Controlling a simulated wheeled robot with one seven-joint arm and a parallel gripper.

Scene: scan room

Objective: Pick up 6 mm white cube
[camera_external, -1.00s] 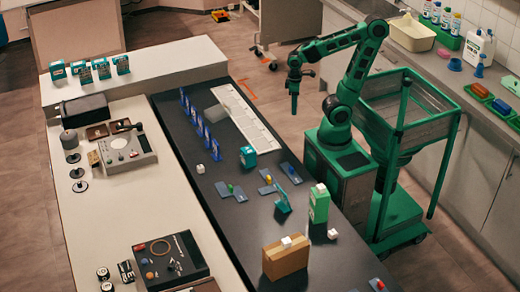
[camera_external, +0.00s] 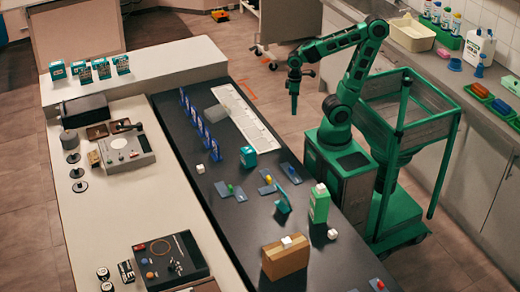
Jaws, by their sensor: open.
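Several small white cubes show, and I cannot tell which one is the 6 mm cube. One white cube (camera_external: 200,168) lies on the dark bench top (camera_external: 233,215) at the left. A second white cube (camera_external: 332,234) lies near the right edge of the bench. A third white block (camera_external: 286,241) sits on top of a brown box (camera_external: 285,261). My gripper (camera_external: 294,112) hangs pointing down beyond the right edge of the bench, well above the floor, far from all of them. It is open and empty; its fingers are small in this view.
A green and white carton (camera_external: 319,206) stands near the right cube. A teal box (camera_external: 248,157), several blue-grey plates with coloured pieces, a tilted teal item (camera_external: 283,200) and a row of blue upright panels occupy the bench. Bare bench lies around the left cube.

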